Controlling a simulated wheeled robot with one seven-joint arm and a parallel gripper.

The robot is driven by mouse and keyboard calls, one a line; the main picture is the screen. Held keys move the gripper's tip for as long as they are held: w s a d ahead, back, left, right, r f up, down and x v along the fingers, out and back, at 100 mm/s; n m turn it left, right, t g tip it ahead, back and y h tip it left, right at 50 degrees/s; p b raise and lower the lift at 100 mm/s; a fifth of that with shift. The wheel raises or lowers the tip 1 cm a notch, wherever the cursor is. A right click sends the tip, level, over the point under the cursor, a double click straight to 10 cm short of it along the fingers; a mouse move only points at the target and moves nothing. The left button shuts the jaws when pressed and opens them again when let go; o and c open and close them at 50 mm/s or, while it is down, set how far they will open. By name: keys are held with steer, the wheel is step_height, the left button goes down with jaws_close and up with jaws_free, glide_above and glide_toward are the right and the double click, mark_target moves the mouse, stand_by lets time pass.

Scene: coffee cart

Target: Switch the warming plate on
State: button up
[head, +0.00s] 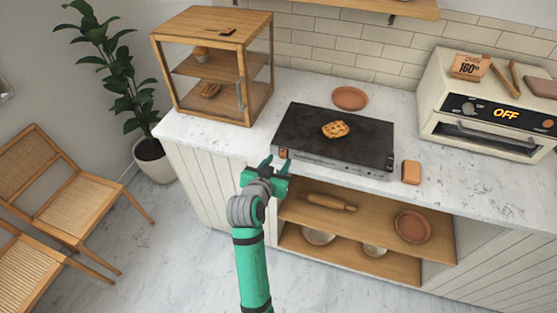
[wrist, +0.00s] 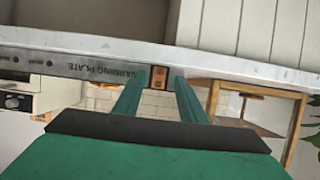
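The warming plate (head: 340,125) is a dark flat slab with a grey front panel on the counter. A browned waffle-like pastry (head: 336,129) lies on it. Its small orange-brown switch (head: 284,153) is at the left end of the front panel. In the wrist view, which is upside down, the switch (wrist: 158,77) shows beside the "WARMING PLATE" lettering, between my fingertips in the picture. My gripper (head: 275,163) is open and empty, just in front of the switch. I cannot tell whether it touches the panel, or which way the switch is set.
A wood-and-glass cabinet (head: 217,22) stands left of the plate. An open shelf (head: 345,246) is below the counter.

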mark_target(283, 154)
steer(key=shift+x, duration=1.2)
jaws_close()
steer(key=shift+d+f+t, duration=0.1)
steer(key=shift+f+t, duration=0.25)
steer(key=shift+t, duration=0.25)
steer(key=shift+f+t+h, duration=0.1)
steer(key=shift+t+h, duration=0.3)
steer(key=shift+t, duration=0.3)
jaws_free()
